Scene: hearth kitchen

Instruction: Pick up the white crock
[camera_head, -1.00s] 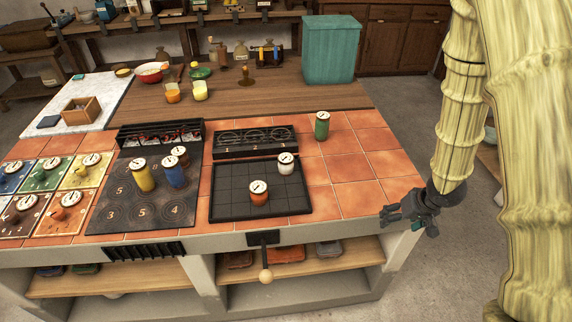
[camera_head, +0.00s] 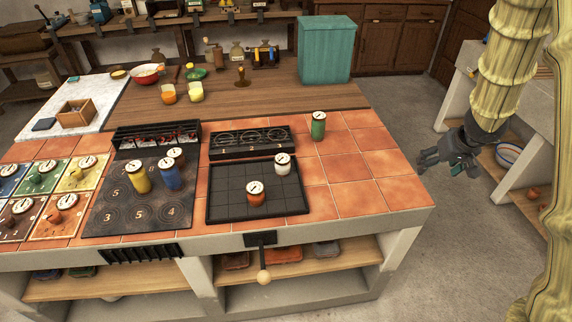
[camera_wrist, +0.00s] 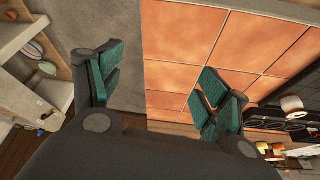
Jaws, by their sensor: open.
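The white crock (camera_head: 282,163) stands upright on the black gridded tray (camera_head: 297,205), near its back right corner. It has a pale lid with a dial-like mark. A red-orange crock (camera_head: 256,192) stands on the same tray, in front and to the left of it. My gripper (camera_head: 424,165) is open and empty, to the right of the counter's right edge and well apart from the white crock. In the wrist view my gripper (camera_wrist: 157,85) has its fingers spread, with orange tiles and grey floor beyond them.
A green crock (camera_head: 318,125) stands on the tiles behind the tray. Blue (camera_head: 170,174) and yellow (camera_head: 139,176) crocks stand on the dark numbered plate at left. A teal bin (camera_head: 325,50) is at the back. The tiles right of the tray are bare.

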